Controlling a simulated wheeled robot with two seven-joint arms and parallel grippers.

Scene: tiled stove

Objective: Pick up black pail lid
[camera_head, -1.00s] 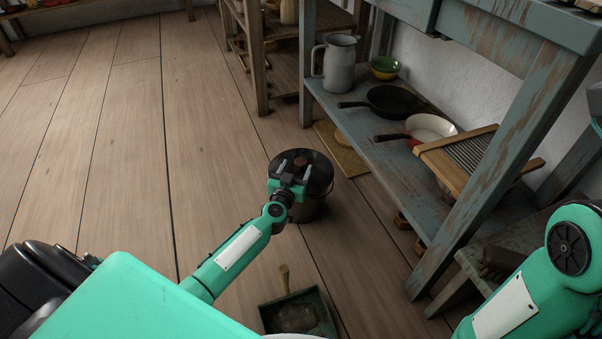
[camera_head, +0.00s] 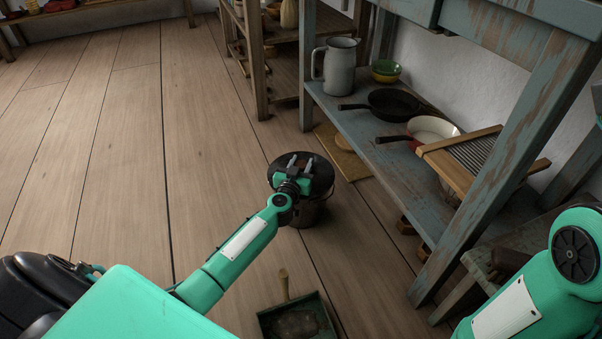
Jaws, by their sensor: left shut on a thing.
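The black pail lid (camera_head: 323,182) is a dark round disc at the pail. The dark pail (camera_head: 319,214) stands on the wooden floor, its side showing below the lid. My left gripper (camera_head: 301,160) reaches over the lid from the lower left and is shut on it, with its fingers over the middle of the disc. The gripper hides the lid's handle and part of its near edge. I cannot tell whether the lid is clear of the pail's rim.
A blue-grey shelf (camera_head: 363,135) stands right of the pail, with a jug (camera_head: 339,66), pans (camera_head: 392,103) and a washboard (camera_head: 471,163). A dustpan (camera_head: 322,327) lies on the floor in front. A board (camera_head: 345,157) lies behind the pail. The floor at left is clear.

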